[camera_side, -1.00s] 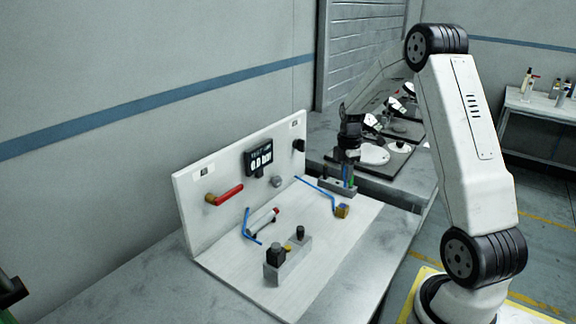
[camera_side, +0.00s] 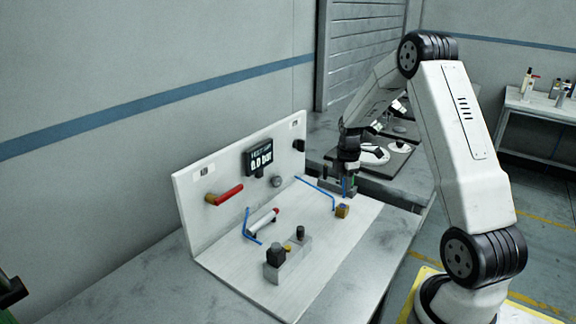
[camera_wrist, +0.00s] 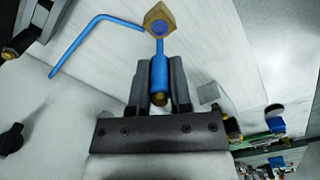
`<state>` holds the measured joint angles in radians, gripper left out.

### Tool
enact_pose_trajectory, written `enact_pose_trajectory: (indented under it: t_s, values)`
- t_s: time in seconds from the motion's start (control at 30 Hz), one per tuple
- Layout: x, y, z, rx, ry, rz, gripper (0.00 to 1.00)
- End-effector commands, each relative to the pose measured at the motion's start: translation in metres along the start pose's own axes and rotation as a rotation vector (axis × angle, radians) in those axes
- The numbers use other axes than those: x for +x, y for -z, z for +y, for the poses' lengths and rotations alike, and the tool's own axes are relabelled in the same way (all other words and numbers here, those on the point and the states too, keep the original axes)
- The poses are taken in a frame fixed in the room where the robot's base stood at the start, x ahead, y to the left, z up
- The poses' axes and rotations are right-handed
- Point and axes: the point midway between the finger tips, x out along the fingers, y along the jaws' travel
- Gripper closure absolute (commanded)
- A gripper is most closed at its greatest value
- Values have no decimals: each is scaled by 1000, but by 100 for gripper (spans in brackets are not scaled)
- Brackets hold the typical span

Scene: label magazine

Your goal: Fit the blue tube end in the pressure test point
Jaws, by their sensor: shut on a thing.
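My gripper (camera_wrist: 160,64) is shut on the blue tube end (camera_wrist: 159,78), a blue cylinder with a brass-coloured end between the two fingers. Its thin blue part reaches toward a brass block (camera_wrist: 158,14) with a blue-purple face. The picture does not settle whether they touch. In the side view my gripper (camera_side: 347,172) is low at the right end of the white board, with blue (camera_side: 345,188) showing below it. The brass block (camera_side: 342,210) stands on the board just in front. I cannot tell for sure which fitting is the pressure test point.
A bent blue tube (camera_side: 314,190) lies beside the brass block. A grey fixture (camera_side: 275,272), a red-tipped cylinder (camera_side: 263,221) and another blue tube (camera_side: 247,226) are nearer the front left. The upright panel carries a display (camera_side: 258,157) and a red handle (camera_side: 224,195).

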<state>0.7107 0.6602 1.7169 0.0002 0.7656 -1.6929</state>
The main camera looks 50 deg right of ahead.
Motion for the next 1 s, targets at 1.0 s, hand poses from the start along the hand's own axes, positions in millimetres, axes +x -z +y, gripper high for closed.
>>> enact_pose_trajectory:
  t_s: [1.0]
  values:
    - [19, 0, 0, 0, -1, 0, 100]
